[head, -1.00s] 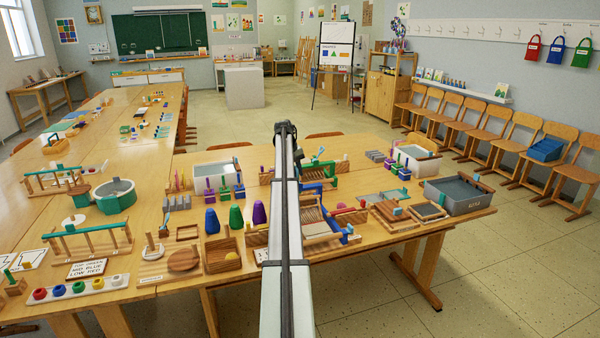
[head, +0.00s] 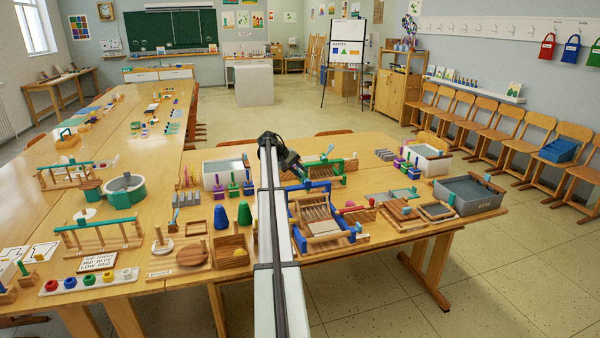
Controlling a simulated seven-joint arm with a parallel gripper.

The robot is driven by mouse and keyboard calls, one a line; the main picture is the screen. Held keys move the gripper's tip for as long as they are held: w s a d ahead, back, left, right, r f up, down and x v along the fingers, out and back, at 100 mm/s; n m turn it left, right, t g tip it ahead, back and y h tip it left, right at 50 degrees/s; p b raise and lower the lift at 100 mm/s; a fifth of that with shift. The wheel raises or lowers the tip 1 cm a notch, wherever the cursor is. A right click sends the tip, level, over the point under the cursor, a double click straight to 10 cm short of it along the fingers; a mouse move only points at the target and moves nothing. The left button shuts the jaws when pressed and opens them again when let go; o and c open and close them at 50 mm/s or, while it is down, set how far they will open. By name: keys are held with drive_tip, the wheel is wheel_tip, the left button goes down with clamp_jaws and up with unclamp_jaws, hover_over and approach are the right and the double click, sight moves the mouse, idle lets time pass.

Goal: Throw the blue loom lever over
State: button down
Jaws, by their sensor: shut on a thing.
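The loom (head: 318,215) stands on the near table, just right of my arm. It has a wooden frame with pale threads and blue side parts. Its blue lever (head: 308,186) shows as a blue bar across the loom's back upper part. My gripper (head: 300,175) is dark and points down and right from the end of my arm. Its fingertips meet the blue lever near its left part and are shut on it. The fingers are small here, and my arm hides the loom's left edge.
A green-barred wooden frame (head: 325,168) stands close behind the loom. Blue and green cones (head: 244,214) and a wooden box (head: 229,248) are left of my arm. Grey tub (head: 468,194) and small trays lie to the right.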

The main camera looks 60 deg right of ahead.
drive_tip(key=shift+s+d+r, duration=0.2)
drive_tip(key=shift+d, duration=0.05)
drive_tip(key=c, duration=1.3)
unclamp_jaws()
drive_tip(key=shift+o, duration=0.9)
drive_tip(key=shift+a, duration=0.1)
drive_tip(key=shift+w, duration=0.1)
drive_tip(key=v, duration=1.3)
drive_tip(key=shift+a+r, duration=0.2)
drive_tip(key=shift+r, duration=0.05)
drive_tip(key=shift+w, duration=0.15)
